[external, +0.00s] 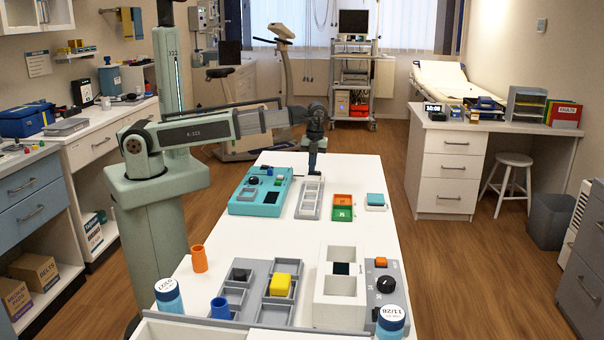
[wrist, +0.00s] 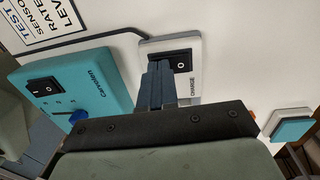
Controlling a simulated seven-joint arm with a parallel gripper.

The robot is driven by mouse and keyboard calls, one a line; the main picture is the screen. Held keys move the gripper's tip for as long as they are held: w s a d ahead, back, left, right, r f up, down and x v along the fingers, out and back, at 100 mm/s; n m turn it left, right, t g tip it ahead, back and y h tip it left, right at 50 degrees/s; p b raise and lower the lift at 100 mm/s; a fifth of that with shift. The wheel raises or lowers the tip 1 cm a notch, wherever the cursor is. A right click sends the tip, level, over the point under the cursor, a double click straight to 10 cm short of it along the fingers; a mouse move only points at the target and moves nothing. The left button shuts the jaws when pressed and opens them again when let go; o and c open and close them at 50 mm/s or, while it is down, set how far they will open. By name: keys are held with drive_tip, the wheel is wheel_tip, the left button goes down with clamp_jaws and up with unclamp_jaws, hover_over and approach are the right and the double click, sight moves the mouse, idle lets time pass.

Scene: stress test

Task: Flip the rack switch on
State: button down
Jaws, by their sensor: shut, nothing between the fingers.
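In the external view my gripper (external: 312,172) points down over the far end of a long grey-white rack-like unit (external: 309,200); the rocker is hidden there. A teal box (wrist: 95,73) with another black rocker (wrist: 44,88) and a blue knob stands to the left.
In the external view the teal box (external: 243,208) is left of the rack-like unit. Orange and green trays (external: 342,206) and a white block with a teal top (external: 376,200) lie to the right. Bins, a yellow block (external: 280,285) and a dial box (external: 387,272) fill the near end.

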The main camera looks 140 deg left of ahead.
sight(317, 172)
drive_tip(key=shift+f, duration=0.1)
drive_tip(key=shift+w, duration=0.1)
drive_tip(key=shift+w+a+r, duration=0.2)
drive_tip(key=shift+w+a, duration=0.25)
drive_tip(key=shift+a, duration=0.1)
idle(0.4)
wheel_tip(317, 172, up, 14)
drive_tip(key=w+a, duration=0.1)
drive_tip(key=shift+w+a, duration=0.15)
drive_tip(key=shift+w, duration=0.05)
idle(0.4)
drive_tip(key=shift+s, duration=0.1)
drive_tip(key=shift+s+d+h, duration=0.3)
drive_tip(key=shift+s+d, duration=0.1)
drive_tip(key=shift+d, duration=0.1)
